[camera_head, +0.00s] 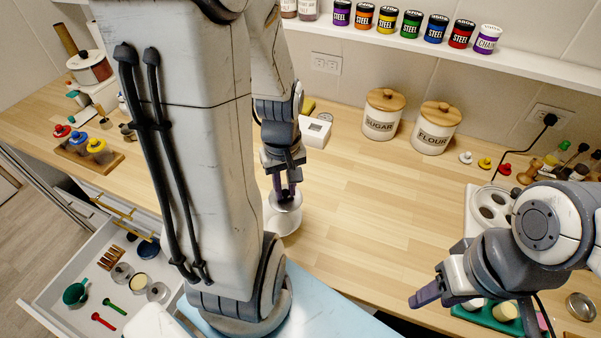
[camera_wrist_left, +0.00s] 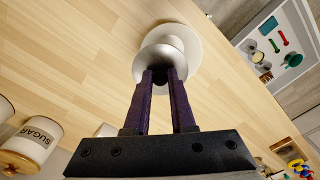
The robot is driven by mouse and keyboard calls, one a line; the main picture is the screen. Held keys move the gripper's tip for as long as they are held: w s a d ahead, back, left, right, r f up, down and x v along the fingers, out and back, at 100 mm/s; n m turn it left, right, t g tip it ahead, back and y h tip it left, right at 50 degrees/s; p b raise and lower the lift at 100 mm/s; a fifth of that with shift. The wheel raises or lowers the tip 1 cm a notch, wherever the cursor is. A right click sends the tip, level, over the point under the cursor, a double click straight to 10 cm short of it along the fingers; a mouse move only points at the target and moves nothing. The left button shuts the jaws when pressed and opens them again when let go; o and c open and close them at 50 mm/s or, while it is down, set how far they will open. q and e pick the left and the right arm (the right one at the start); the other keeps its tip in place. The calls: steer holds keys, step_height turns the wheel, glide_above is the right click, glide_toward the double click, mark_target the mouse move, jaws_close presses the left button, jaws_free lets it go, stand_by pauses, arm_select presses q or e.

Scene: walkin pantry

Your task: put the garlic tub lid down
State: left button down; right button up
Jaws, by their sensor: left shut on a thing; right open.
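My left gripper (camera_head: 287,192) points down over the counter and is shut on the dark knob of a grey, round lid (camera_head: 289,202). In the left wrist view, the purple fingers of the left gripper (camera_wrist_left: 160,73) pinch this knob, and the lid (camera_wrist_left: 155,58) shows beyond them. A white round tub (camera_head: 284,224) stands on the counter directly under the lid; its pale rim (camera_wrist_left: 188,50) shows behind the lid. I cannot tell whether lid and tub touch. My right gripper (camera_head: 427,294) is open and empty at the lower right, over the counter's front.
White sugar (camera_head: 383,118) and flour (camera_head: 434,132) canisters stand at the back. A small white box (camera_head: 314,131) is behind the tub. An open drawer (camera_head: 60,275) with utensils is at lower left. Counter right of the tub is clear. A white holder (camera_head: 476,222) stands at right.

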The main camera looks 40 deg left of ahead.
arm_select(q)
steer(key=shift+w+a, duration=0.1)
steer(key=shift+w, duration=0.25)
steer(key=shift+w+a+p, duration=0.15)
steer(key=shift+w+p, duration=0.15)
steer(key=shift+p, duration=0.25)
steer(key=w+a+f+p, duration=0.1)
steer(key=w+a+f, duration=0.1)
steer(key=w+a+f+p, duration=0.1)
steer(key=w+a+f, duration=0.1)
steer(key=w, duration=0.1)
steer(key=w+a+f+p, duration=0.1)
steer(key=w+a+f, duration=0.1)
steer(key=w, duration=0.1)
steer(key=shift+w+a+f, duration=0.15)
steer(key=shift+a+f, duration=0.2)
steer(key=shift+f, duration=0.05)
steer(key=shift+f+p, duration=0.65)
steer(key=shift+f, duration=1.3)
steer(key=shift+w+f, duration=0.1)
steer(key=shift+f, duration=0.05)
steer(key=shift+f, duration=0.2)
steer(key=c, duration=0.8)
jaws_free()
steer(key=shift+o, duration=0.2)
